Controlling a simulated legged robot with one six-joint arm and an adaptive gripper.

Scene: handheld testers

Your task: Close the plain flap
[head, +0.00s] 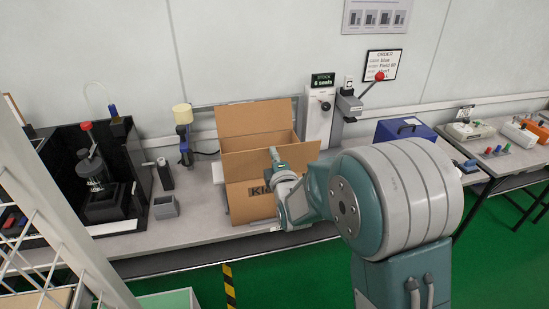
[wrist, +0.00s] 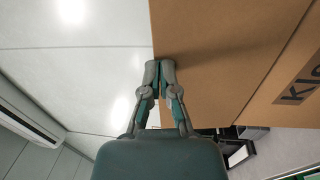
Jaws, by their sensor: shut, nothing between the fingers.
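An open cardboard box (head: 250,205) stands on the bench in the middle of the head view, with dark lettering starting "KI" on its near face. A plain flap (head: 242,164) stands up along the near side above the lettering, and a taller flap (head: 253,118) stands at the back. Another flap sticks out at the right. In the wrist view, the plain flap (wrist: 225,50) fills the right, with the seam and lettering beyond it. My gripper (wrist: 160,66) is shut and empty at the flap's outer edge; in the head view it (head: 273,155) is before the near flap. I cannot tell whether they touch.
A small grey open bin (head: 165,207) and a black enclosure (head: 90,170) stand left of the box. A lever press (head: 345,103) stands behind right, and a blue case (head: 405,131) farther right. My arm hides the bench right of the box.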

